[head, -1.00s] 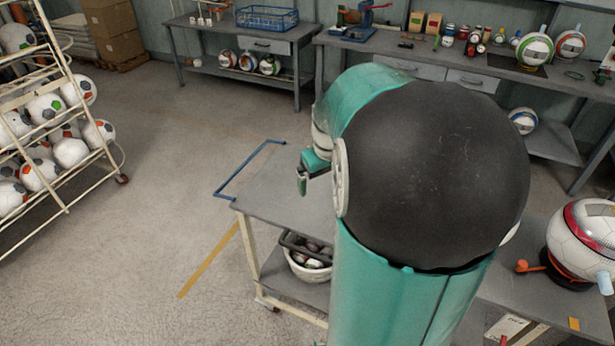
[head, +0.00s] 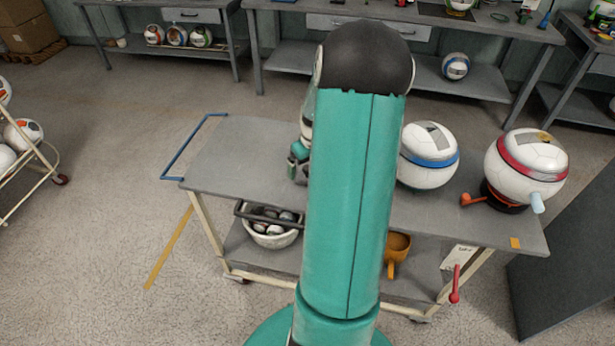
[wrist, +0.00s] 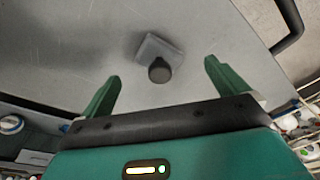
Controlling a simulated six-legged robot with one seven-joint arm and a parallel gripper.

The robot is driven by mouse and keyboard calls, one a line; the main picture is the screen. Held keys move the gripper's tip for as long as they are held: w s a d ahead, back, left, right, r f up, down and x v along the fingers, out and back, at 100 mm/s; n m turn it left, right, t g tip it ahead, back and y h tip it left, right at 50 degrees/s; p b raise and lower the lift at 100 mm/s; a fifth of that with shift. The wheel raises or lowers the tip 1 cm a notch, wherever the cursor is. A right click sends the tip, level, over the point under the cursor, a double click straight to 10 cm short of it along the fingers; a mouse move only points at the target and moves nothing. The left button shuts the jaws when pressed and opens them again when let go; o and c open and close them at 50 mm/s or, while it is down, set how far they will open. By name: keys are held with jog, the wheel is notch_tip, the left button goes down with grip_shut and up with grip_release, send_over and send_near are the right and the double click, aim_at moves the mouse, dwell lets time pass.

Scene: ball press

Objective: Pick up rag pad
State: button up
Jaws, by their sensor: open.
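The rag pad (wrist: 152,47), a small grey square piece with a dark round knob, lies on the grey metal top of the cart in the wrist view. I cannot make it out in the head view, where my arm covers part of the cart top. My gripper (wrist: 160,69) is open, its two green fingers apart on either side of the knob in the picture, touching nothing that I can see. In the head view my gripper (head: 298,168) is low over the left half of the cart top (head: 235,150).
A white ball with a blue band (head: 429,155) and one with a red band (head: 525,168) stand on the cart's right half. A white basket (head: 270,235) and an orange scoop (head: 397,250) are on the lower shelf. The cart top's left end is clear.

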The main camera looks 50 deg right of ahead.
aim_at(308, 168)
jog(key=f, duration=0.3)
jog(key=w+f, duration=0.1)
jog(key=f, duration=0.1)
jog(key=shift+d, duration=0.3)
jog(key=c, duration=1.1)
